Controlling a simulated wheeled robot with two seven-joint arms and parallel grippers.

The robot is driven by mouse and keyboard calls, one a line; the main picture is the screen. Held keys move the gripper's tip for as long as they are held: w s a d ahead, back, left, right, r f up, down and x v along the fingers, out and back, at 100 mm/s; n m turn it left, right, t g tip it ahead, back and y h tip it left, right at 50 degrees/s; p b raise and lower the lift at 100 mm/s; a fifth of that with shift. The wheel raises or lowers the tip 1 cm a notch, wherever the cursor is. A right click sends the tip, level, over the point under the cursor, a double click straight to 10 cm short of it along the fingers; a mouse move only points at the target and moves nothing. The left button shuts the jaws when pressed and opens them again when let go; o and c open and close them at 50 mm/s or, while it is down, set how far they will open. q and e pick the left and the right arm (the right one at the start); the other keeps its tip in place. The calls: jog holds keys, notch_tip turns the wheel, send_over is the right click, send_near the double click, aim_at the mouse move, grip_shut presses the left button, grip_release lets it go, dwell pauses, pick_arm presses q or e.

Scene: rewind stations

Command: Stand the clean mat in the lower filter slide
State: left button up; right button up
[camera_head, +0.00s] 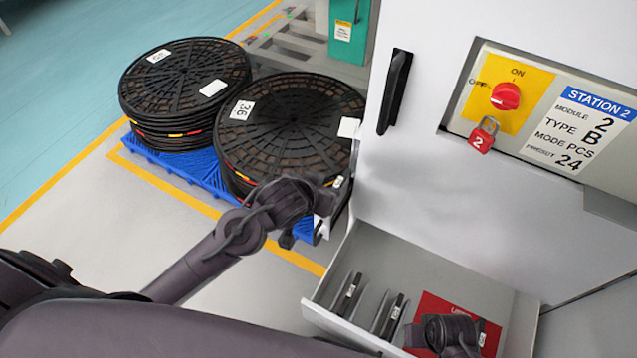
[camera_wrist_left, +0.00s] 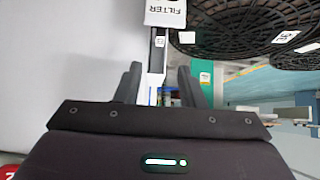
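My left gripper (camera_head: 312,215) is at the machine's side, left of the cabinet. In the left wrist view its fingers (camera_wrist_left: 160,88) are apart, facing a narrow white upright part below a white FILTER label (camera_wrist_left: 165,12). A dark strip with a small pale tag (camera_wrist_left: 159,42) shows in that part. I cannot tell whether it is a mat or which slide this is. Two dark, tagged, mat-like pieces (camera_head: 346,295) (camera_head: 391,315) stand in the open drawer (camera_head: 385,255). My right gripper (camera_head: 450,345) is over the drawer's red area (camera_head: 435,308); its fingers are not clear.
Two stacks of black reels (camera_head: 185,80) (camera_head: 290,125) stand on blue pallets (camera_head: 200,170) behind and left of my left arm. The white cabinet (camera_head: 450,190) has a black handle (camera_head: 394,92), a red switch (camera_head: 505,96) and a red padlock (camera_head: 482,135). Floor at left is clear.

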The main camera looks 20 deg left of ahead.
pick_arm(q)
jog(key=s+a+f+g, duration=0.2)
jog(key=s+f+g, duration=0.1)
jog(key=s+f, duration=0.6)
jog(key=s+a+f+g+y, duration=0.1)
jog(key=s+f+g, duration=0.3)
jog(key=s+f, duration=0.6)
notch_tip(320, 180, down, 2)
jog(key=shift+a+f+m+g, duration=0.15)
jog(key=shift+a+m+g, duration=0.15)
jog(key=shift+a, duration=0.25)
